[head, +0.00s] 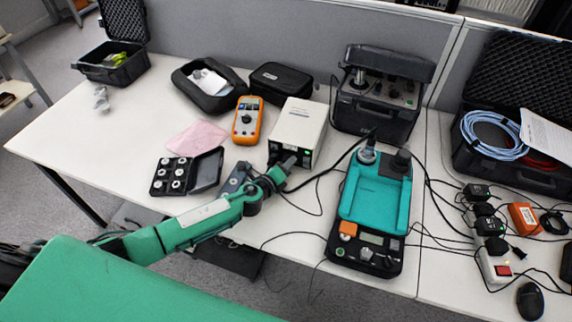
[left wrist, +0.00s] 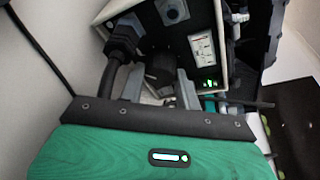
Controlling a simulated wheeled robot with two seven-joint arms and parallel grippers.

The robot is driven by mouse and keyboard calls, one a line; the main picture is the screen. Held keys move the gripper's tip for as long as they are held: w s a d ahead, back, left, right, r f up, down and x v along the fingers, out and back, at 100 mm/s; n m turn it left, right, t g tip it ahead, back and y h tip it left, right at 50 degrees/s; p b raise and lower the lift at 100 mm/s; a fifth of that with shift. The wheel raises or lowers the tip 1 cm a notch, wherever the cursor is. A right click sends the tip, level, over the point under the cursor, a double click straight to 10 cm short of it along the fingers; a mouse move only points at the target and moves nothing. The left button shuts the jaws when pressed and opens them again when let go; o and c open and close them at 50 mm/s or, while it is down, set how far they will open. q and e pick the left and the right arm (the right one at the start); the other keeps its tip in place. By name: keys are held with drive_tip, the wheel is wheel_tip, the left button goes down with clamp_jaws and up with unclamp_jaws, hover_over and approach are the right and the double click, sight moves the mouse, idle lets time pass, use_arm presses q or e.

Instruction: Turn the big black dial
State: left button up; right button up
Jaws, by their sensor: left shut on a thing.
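The big black dial (left wrist: 160,68) is on the dark front panel of a white box-shaped instrument (head: 300,124). In the left wrist view the dial sits between the two grey fingers of my left gripper (left wrist: 160,86), which is shut on it. In the head view my green left arm reaches in from the left, and my left gripper (head: 287,164) is at the instrument's front face. There the gripper and arm hide the dial. The panel (left wrist: 187,42) also carries a round socket, a white label and lit green indicators. My right gripper is not in view.
A black plug and cable (left wrist: 122,42) sit beside the dial. An orange multimeter (head: 247,120) and an open case of round weights (head: 172,176) lie to the left. A teal-topped calibrator (head: 374,205) stands to the right. Loose cables cross the table between.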

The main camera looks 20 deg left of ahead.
use_arm(q)
drive_tip(key=shift+r+p, duration=0.15)
drive_tip(key=shift+p, duration=0.15)
drive_tip(key=shift+m+p, duration=0.3)
drive_tip(key=shift+p, duration=0.1)
drive_tip(key=m+y+p, duration=0.1)
drive_tip(key=m+p, duration=0.1)
drive_tip(key=p, duration=0.1)
drive_tip(key=m+y+p, duration=0.1)
drive_tip(key=m+p, duration=0.1)
drive_tip(key=p, duration=0.2)
drive_tip(key=shift+d+r+y, duration=0.15)
drive_tip(key=shift+y, duration=0.25)
drive_tip(key=m+y+p, duration=0.1)
drive_tip(key=m+p, duration=0.1)
drive_tip(key=shift+m+g+p, duration=0.3)
drive_tip(key=shift+m, duration=0.1)
drive_tip(key=shift+f+m+y+p, duration=0.3)
drive_tip(key=shift+m+y+p, duration=0.5)
drive_tip(key=shift+m, duration=0.4)
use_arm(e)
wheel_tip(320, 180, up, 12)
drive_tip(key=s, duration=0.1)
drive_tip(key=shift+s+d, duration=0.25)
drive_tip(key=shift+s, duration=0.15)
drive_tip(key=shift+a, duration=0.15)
use_arm(q)
drive_tip(key=o, duration=1)
